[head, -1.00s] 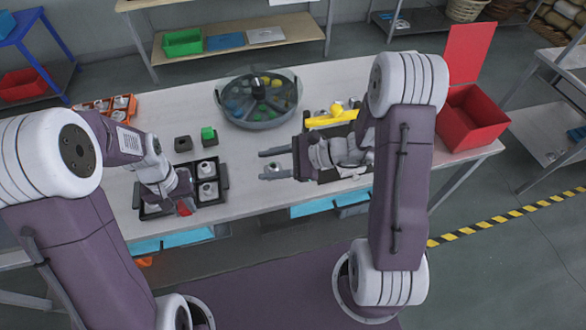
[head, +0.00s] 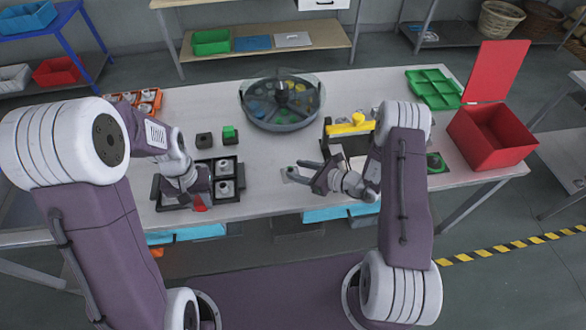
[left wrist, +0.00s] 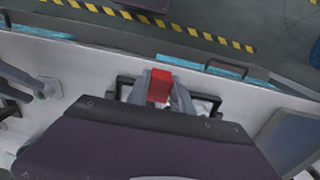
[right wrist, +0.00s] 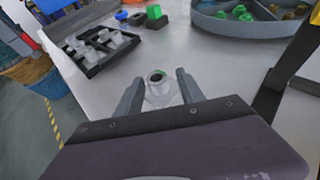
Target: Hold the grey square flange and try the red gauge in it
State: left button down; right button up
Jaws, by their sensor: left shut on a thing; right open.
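The red gauge (left wrist: 159,84) is in the jaws of my left gripper (left wrist: 160,98), above the front of the black tray. It also shows as a small red tip in the head view (head: 200,208). The grey square flange (right wrist: 161,95), a light plate with a dark round hole, lies on the table in front of the right wrist. My right gripper (right wrist: 158,85) is open with its fingers on either side of the flange. In the head view, the flange (head: 290,175) is partly hidden by these fingers. Finger contact cannot be told.
The black tray (head: 240,172) holds several light round-holed parts. Behind it stand a dark block (head: 204,140) and a green-topped block (head: 230,135). A round divided tank (head: 283,125) is at the back middle. A yellow-topped fixture (head: 350,128) and red box (head: 490,150) are right.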

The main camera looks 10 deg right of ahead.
aim_at(289, 168)
jog(key=shift+x, duration=1.65)
grip_shut()
